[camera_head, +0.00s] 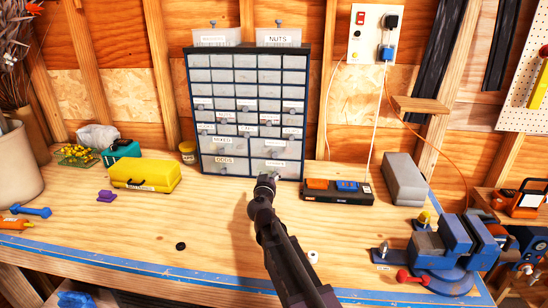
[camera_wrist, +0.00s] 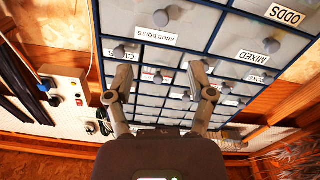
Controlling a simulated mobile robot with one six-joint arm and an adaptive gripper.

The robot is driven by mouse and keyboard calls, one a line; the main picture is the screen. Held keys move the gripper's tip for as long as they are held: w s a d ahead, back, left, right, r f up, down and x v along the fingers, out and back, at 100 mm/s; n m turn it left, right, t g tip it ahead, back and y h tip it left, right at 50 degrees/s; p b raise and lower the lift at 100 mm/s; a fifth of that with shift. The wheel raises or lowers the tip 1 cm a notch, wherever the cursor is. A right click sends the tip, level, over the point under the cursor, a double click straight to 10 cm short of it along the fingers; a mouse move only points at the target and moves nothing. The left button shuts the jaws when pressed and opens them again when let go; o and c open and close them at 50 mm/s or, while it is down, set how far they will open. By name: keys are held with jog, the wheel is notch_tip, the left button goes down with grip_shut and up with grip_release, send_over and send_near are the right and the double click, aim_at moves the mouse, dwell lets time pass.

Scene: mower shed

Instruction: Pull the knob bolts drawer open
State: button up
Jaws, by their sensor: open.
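The knob bolts drawer (camera_wrist: 190,22) is shut, with a light front, a grey knob and a "KNOB BOLTS" label, at the top of the upside-down wrist view. In the head view the drawer (camera_head: 262,151) appears to be the right-hand wide one, second row from the bottom, in the dark blue cabinet (camera_head: 305,110). My gripper (camera_wrist: 161,76) is open and empty, its fingers wide apart; the knob lies beyond the fingertips, untouched. In the head view my gripper (camera_head: 268,179) is low before the cabinet's bottom right drawer, partly hiding it.
A black tray with orange and blue items (camera_head: 338,191) stands right of my gripper, a grey block (camera_head: 404,178) beyond. A blue vise (camera_head: 455,240) is at the right. A yellow case (camera_head: 146,174) is at the left. The bench between case and arm is mostly clear.

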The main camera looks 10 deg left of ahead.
aim_at(275, 156)
jog(key=w, duration=1.3)
jog(key=shift+w+d, duration=0.2)
jog(key=shift+w, duration=0.15)
jog(key=shift+c, duration=0.2)
grip_shut()
